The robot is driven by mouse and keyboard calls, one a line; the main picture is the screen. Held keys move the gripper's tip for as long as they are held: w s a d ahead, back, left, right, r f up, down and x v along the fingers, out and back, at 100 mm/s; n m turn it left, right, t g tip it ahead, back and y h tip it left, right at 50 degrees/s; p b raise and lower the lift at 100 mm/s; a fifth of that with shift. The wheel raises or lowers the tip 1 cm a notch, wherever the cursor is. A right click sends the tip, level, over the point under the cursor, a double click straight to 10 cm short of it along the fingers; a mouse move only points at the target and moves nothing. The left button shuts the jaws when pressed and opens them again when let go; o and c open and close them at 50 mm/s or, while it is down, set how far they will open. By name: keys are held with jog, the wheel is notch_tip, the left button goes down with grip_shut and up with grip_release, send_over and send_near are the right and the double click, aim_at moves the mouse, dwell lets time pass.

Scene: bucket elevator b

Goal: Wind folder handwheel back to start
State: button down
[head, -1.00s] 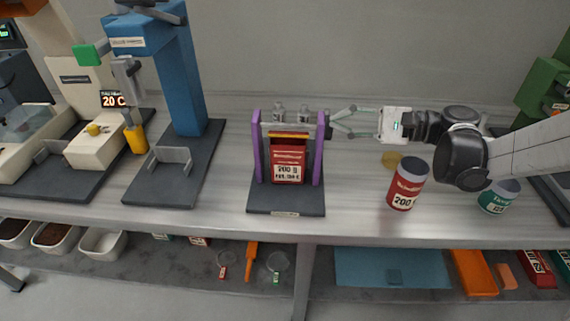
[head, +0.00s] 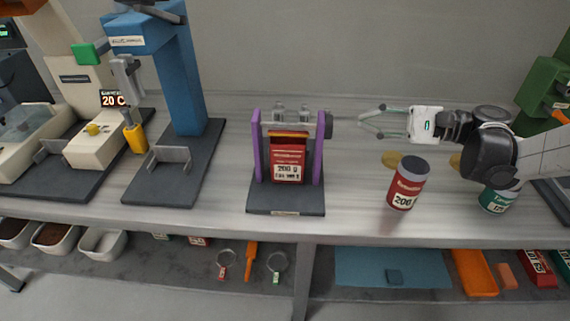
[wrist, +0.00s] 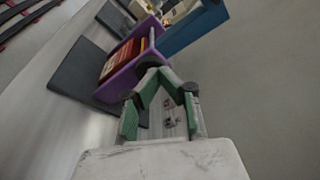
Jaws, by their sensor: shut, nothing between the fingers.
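The folder (head: 258,150) has two purple uprights on a dark base, with a red 200 g bag (head: 288,160) standing between them. Its dark round handwheel (head: 328,125) is on the outer side of the right upright. In the wrist view the handwheel (wrist: 149,64) lies just beyond the fingertips, partly hidden by them. My gripper (head: 364,124) is shut and empty, to the right of the handwheel with a clear gap in the head view. The fingers of my gripper (wrist: 152,76) converge in the wrist view.
A red tin (head: 407,185) stands on the bench (head: 350,215) to the right of the folder, and a green tin (head: 498,198) farther right below my arm. A blue press (head: 182,85) stands left. Flat yellowish discs (head: 391,160) lie behind the red tin.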

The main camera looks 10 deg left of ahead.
aim_at(328, 127)
jog(key=a+f+m+g+y, duration=0.1)
jog(key=a+m+g, duration=0.2)
jog(key=a+g, duration=0.1)
jog(key=shift+s+a+f+m+p, duration=0.3)
jog(key=shift+s+a+f+p, duration=0.1)
jog(key=shift+a, duration=0.45)
dwell(0.5)
jog(key=shift+s+a, duration=0.1)
jog(key=shift+a, duration=0.05)
jog(key=shift+w+a+r+b, duration=0.1)
jog(key=shift+w+r+b, duration=0.3)
jog(key=shift+w, duration=0.25)
jog(key=shift+w+r+b, duration=0.25)
jog(key=shift+w+r, duration=0.1)
jog(key=shift+w, duration=0.25)
dwell(0.5)
jog(key=shift+r, duration=0.2)
